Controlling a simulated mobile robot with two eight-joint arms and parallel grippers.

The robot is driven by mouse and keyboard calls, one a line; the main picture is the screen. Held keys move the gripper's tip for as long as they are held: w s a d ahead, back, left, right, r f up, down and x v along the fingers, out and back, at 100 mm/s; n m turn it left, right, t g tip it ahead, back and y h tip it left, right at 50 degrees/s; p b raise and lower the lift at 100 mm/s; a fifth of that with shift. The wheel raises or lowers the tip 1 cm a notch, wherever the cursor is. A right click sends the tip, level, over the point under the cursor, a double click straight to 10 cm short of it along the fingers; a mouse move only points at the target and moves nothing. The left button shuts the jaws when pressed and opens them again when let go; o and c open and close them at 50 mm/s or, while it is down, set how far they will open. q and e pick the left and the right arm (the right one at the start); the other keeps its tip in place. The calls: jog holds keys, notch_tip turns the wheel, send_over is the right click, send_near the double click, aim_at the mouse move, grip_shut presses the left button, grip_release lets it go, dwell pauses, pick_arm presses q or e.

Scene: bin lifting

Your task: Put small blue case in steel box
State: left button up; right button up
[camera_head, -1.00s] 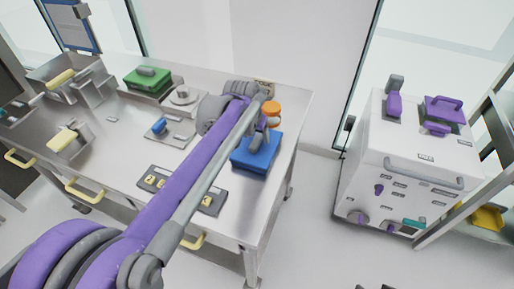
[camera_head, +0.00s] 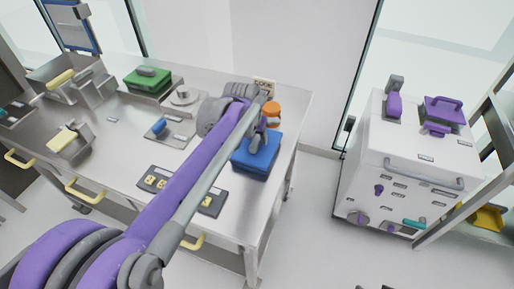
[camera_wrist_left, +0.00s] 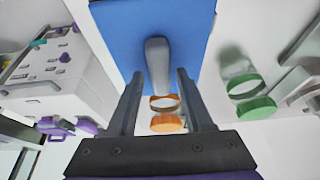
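The small blue case (camera_head: 257,160) lies on the steel table near its right end. In the left wrist view the blue case (camera_wrist_left: 110,35) has a grey handle (camera_wrist_left: 158,62) on its face. My left gripper (camera_head: 259,137) is just above the case. In the left wrist view my left gripper (camera_wrist_left: 160,85) is open, its two fingers apart on either side of the handle's near end, with gaps showing. An open steel box (camera_head: 58,78) with a yellow-handled piece stands at the table's far left. My right gripper is not in view.
Orange-capped jars (camera_head: 272,108) stand close behind the blue case. A green case (camera_head: 147,80) and a steel plate with a blue knob (camera_head: 159,126) are farther left. A dark panel (camera_head: 207,203) lies at the front. A white cabinet (camera_head: 415,150) stands right of the table.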

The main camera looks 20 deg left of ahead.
pick_arm(q)
grip_shut()
dwell(1.1)
